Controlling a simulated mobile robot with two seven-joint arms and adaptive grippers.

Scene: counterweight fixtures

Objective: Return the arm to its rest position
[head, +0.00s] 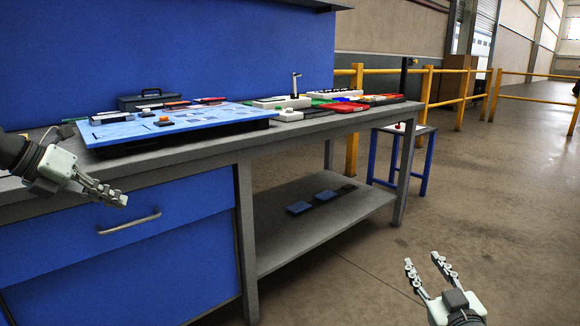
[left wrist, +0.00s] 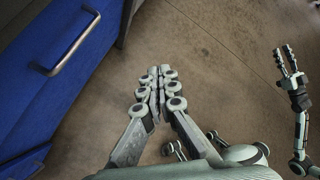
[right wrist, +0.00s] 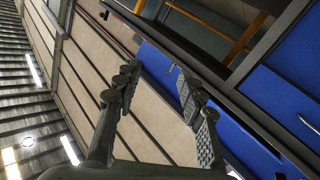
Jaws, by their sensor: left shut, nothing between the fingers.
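My left gripper (head: 118,198) is at the left of the head view, in front of the workbench's blue drawer front. Its fingers are together with nothing between them, as the left wrist view (left wrist: 158,82) also shows. My right gripper (head: 425,260) is at the bottom right of the head view, over open floor and clear of the bench. Its fingers are spread apart and empty; they also show apart in the right wrist view (right wrist: 155,88). The right gripper shows at the right edge of the left wrist view (left wrist: 287,62).
The grey workbench (head: 225,155) carries a blue board (head: 185,124), a dark toolbox (head: 150,99) and coloured trays. A drawer handle (head: 128,223) sticks out below the left gripper. A small blue-legged table (head: 423,150) and yellow rails (head: 440,72) stand behind. The right floor is clear.

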